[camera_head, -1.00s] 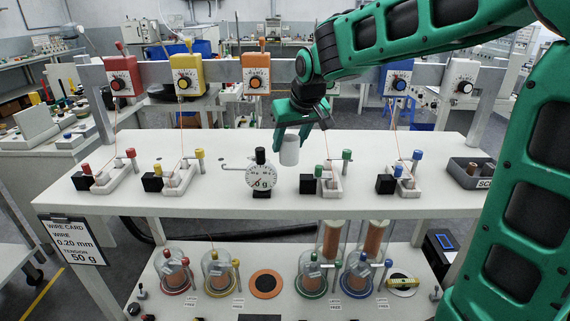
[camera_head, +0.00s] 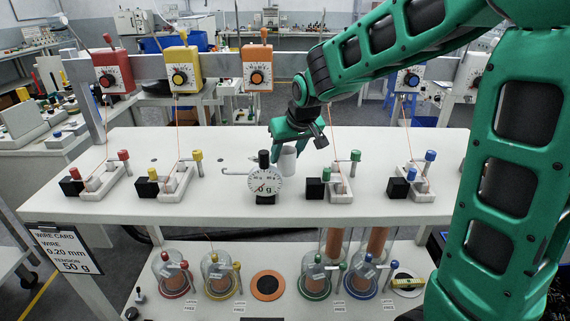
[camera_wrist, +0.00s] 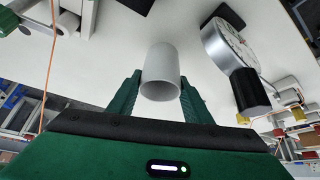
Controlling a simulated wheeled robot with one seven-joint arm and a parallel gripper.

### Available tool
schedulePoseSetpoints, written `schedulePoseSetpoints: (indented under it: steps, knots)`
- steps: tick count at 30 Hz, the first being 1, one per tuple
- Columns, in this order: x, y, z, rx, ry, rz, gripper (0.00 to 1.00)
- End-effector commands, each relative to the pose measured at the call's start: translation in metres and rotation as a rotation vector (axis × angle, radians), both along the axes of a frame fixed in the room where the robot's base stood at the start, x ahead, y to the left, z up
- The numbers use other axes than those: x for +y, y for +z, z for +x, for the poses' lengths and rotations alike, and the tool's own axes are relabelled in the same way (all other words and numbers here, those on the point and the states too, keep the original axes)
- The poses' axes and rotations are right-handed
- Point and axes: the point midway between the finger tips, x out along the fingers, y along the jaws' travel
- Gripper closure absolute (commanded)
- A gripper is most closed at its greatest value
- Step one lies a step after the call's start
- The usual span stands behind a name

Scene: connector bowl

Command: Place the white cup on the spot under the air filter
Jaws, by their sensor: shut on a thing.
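My gripper (camera_head: 289,142) is shut on a white cup (camera_head: 288,160), a plain cylinder, over the upper bench, just behind and right of the round dial gauge. In the wrist view the cup (camera_wrist: 160,72) sits between the two green fingers (camera_wrist: 158,98), with its open end facing the camera. The gap between cup and bench cannot be judged. I cannot pick out anything that is clearly an air filter.
The dial gauge (camera_head: 265,184) stands close to the cup; it also shows in the wrist view (camera_wrist: 229,50). Wire clamps flank it, including green-knobbed (camera_head: 340,188) and yellow-knobbed (camera_head: 178,180) ones. Glass jars (camera_head: 217,272) crowd the lower shelf. Bench room is clear at left-middle.

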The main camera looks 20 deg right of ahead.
Motion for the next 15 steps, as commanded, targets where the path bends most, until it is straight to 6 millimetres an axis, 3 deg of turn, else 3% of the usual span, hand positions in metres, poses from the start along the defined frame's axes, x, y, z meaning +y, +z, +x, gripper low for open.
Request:
schedulePoseSetpoints:
  steps: [6, 15]
  knots:
    - [0.0, -0.029, -0.001, 0.004, 0.0, 0.0, 0.76]
    - [0.0, -0.032, 0.0, 0.0, 0.0, 0.0, 0.76]
